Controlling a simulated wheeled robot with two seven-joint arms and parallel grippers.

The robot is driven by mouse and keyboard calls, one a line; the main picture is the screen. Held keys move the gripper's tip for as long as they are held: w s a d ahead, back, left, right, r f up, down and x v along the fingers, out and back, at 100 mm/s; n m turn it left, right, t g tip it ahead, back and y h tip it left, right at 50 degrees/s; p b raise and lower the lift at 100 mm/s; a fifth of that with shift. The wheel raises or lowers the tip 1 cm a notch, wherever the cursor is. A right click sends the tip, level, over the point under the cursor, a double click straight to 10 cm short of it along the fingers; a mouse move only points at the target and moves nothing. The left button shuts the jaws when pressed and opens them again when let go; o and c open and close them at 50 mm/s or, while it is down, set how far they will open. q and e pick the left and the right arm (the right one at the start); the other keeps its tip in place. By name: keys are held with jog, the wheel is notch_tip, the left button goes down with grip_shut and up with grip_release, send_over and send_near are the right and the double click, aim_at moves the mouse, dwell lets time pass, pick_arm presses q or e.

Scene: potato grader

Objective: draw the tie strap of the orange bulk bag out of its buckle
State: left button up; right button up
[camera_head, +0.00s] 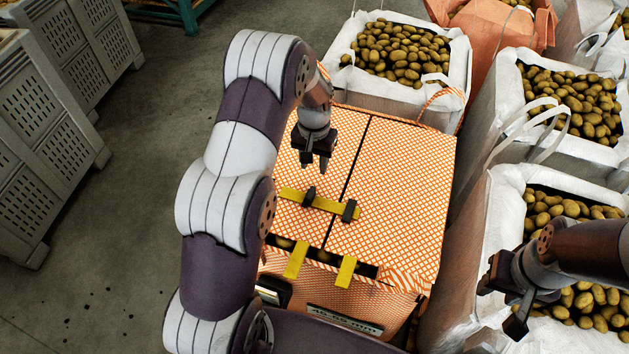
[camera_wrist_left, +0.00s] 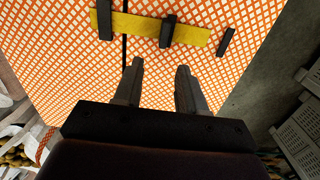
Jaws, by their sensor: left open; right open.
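The orange bulk bag (camera_head: 400,175) has an orange-and-white checked top with a dark seam. A yellow strap (camera_head: 327,204) lies flat across the seam. Two black pieces sit on it, one near its middle (camera_head: 309,196) and one near its right end (camera_head: 349,210); I cannot tell which is the buckle. The strap also shows in the left wrist view (camera_wrist_left: 140,28), with a separate dark bar (camera_wrist_left: 226,42) past its end. My left gripper (camera_head: 316,168) is open and empty above the bag, behind the strap in the head view. My right gripper (camera_head: 506,304) is open, far right of the bag.
Two yellow tabs (camera_head: 295,260) (camera_head: 346,272) cross a gap at the bag's front edge, where potatoes show. White potato bags (camera_head: 470,45) stand behind and to the right. Grey slatted crates (camera_head: 103,50) stand left, with clear floor (camera_head: 140,190) between.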

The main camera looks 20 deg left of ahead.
pick_arm(q)
jog(key=p, duration=0.1)
send_over(310, 192)
jog(key=f, duration=0.4)
jog(key=shift+s+f, duration=0.25)
jog(key=shift+s, duration=0.15)
jog(key=f, duration=0.4)
jog(key=w+f+p, duration=0.1)
jog(key=f, duration=0.1)
jog(key=shift+w+d+f, duration=0.1)
jog(key=shift+d+f, duration=0.05)
jog(key=shift+f, duration=0.5)
jog(key=shift+s, duration=0.25)
jog(key=shift+w+f, duration=0.1)
jog(key=shift+c, duration=0.9)
grip_shut()
pick_arm(e)
jog(key=r, duration=0.1)
jog(key=s+r, duration=0.1)
jog(key=r, duration=0.1)
jog(key=shift+s+a, duration=0.15)
jog(key=shift+s, duration=0.1)
